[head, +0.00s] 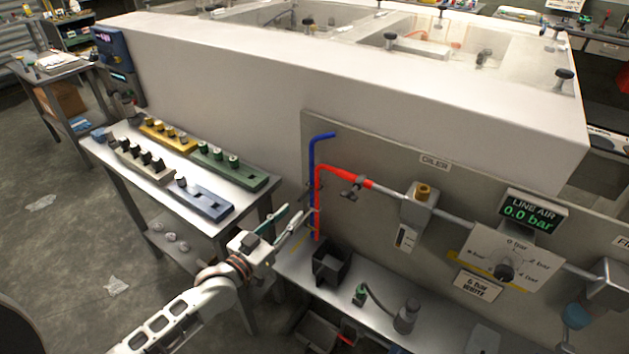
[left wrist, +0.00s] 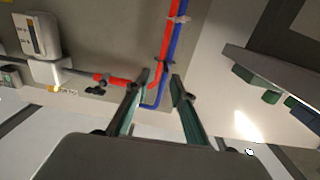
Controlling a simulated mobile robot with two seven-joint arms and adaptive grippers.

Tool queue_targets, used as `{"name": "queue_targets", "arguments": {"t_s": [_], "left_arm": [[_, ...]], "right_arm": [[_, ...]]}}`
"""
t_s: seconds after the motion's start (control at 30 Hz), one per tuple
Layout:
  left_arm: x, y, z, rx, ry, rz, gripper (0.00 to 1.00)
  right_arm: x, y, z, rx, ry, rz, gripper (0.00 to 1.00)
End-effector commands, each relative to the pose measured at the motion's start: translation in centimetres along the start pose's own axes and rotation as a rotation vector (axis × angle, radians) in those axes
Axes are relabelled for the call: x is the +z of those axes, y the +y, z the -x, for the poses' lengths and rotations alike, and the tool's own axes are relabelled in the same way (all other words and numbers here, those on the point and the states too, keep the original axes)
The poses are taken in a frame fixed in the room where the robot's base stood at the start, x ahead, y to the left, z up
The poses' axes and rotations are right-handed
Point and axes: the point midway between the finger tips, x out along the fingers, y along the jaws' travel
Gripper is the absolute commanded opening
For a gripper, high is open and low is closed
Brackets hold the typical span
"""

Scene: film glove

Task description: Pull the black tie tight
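The black tie (left wrist: 168,62) is a small dark band across the red hose (left wrist: 166,42) and the blue hose (left wrist: 178,45) in the left wrist view. In the head view it is a small dark mark (head: 312,186) on the hoses, below the red bend; how tight it sits cannot be told. My left gripper (head: 297,210) is open and empty, just left of the hoses. In the left wrist view its fingertips (left wrist: 160,76) point toward the hoses near the tie, apart from each other. My right gripper is not in view.
A pale tie (left wrist: 180,18) crosses the hoses farther along. A black open box (head: 331,264) stands on the shelf below them. A red line with a small black valve (head: 352,187) leads right along the panel. A table with several coloured blocks (head: 228,165) stands at left.

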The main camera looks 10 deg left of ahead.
Motion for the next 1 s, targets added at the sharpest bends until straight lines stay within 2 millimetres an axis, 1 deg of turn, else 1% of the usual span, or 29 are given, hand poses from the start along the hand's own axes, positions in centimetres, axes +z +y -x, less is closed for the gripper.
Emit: {"name": "queue_targets", "arguments": {"t_s": [0.03, 0.1, 0.23, 0.37, 0.5, 0.7, 0.83, 1.0], "left_arm": [[-0.6, -0.7, -0.1, -0.007, -0.004, -0.007, 0.24], [-0.5, -1.2, -0.2, -0.013, -0.008, -0.012, 0.24], [-0.4, -1.5, -1.0, -0.016, -0.009, -0.014, 0.24], [-0.4, -1.5, -2.8, -0.016, -0.007, -0.014, 0.24], [-0.3, -1.5, -5.0, -0.016, -0.007, -0.015, 0.24], [-0.3, -1.5, -7.2, -0.016, -0.008, -0.014, 0.24], [-0.3, -1.5, -7.9, -0.015, -0.009, -0.013, 0.24], [-0.3, -1.5, -8.0, -0.015, -0.009, -0.013, 0.24]], "right_arm": [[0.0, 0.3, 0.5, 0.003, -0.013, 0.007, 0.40], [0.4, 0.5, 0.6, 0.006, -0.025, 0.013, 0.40], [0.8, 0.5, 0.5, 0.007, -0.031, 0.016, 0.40], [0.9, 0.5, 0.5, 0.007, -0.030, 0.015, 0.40], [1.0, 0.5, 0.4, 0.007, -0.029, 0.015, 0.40], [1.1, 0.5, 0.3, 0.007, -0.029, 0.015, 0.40], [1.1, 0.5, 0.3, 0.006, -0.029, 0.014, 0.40], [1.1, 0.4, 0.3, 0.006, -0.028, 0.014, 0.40]]}}
